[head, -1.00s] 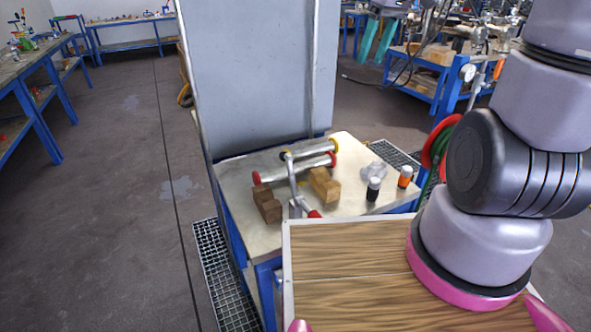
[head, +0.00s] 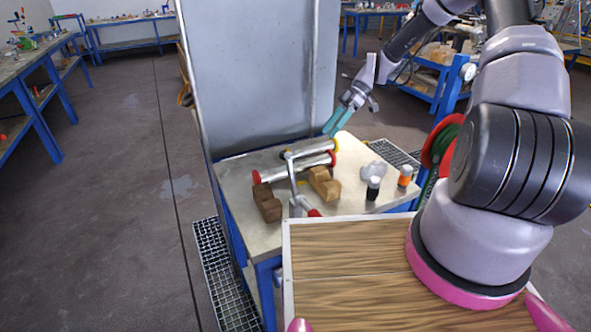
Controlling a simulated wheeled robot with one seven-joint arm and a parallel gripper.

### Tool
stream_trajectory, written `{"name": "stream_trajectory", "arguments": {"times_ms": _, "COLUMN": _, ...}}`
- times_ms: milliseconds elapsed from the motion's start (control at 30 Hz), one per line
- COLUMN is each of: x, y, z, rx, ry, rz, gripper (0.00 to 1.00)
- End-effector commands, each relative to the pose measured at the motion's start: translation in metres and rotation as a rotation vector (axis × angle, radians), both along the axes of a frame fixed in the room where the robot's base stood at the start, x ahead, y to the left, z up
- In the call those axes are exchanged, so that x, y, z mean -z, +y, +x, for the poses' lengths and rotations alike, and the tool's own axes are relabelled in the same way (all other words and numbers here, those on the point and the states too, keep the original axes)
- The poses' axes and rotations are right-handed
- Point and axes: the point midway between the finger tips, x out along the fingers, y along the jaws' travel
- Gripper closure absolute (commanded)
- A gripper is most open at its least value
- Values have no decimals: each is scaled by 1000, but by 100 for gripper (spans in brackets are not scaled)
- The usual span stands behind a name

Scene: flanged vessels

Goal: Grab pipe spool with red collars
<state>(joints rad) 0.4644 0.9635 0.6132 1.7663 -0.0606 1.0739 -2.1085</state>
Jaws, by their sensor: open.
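The pipe spool with red collars (head: 312,163) is a silver tube lying on the small metal-topped table (head: 352,209). It has a red collar at each end. A grey metal tool with a red handle (head: 293,187) crosses in front of it and hides part of its middle. A second spool (head: 312,147) with a yellow collar at its right end lies just behind it. My gripper (head: 336,122), with teal fingers, is open and empty. It points down to the left, above and behind the right end of the spools, apart from the red-collared one.
Two wooden blocks, one dark (head: 267,204) and one light (head: 324,184), sit in front of the spool. A black bottle (head: 373,189), an orange bottle (head: 404,176) and a clear lump (head: 374,170) stand at right. A tall grey panel (head: 255,80) rises behind the table at left.

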Motion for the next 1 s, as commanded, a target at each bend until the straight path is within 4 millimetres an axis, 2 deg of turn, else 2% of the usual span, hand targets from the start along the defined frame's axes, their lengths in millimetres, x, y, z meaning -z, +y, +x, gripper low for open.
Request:
{"name": "stream_trajectory", "arguments": {"times_ms": 33, "x": 14, "y": 4, "z": 2, "rx": -23, "ry": -7, "rz": 58, "gripper": 40}}
{"name": "stream_trajectory", "arguments": {"times_ms": 100, "x": 31, "y": 9, "z": 4, "rx": -60, "ry": -33, "rz": 135, "gripper": 40}}
{"name": "stream_trajectory", "arguments": {"times_ms": 300, "x": 65, "y": 21, "z": 10, "rx": -124, "ry": -113, "rz": 318, "gripper": 40}}
{"name": "stream_trajectory", "arguments": {"times_ms": 533, "x": 80, "y": 30, "z": 11, "rx": -149, "ry": -161, "rz": 401, "gripper": 40}}
{"name": "stream_trajectory", "arguments": {"times_ms": 800, "x": 100, "y": 62, "z": -2, "rx": -151, "ry": -162, "rz": 404, "gripper": 40}}
{"name": "stream_trajectory", "arguments": {"times_ms": 1000, "x": 107, "y": 75, "z": -8, "rx": -150, "ry": -162, "rz": 402, "gripper": 40}}
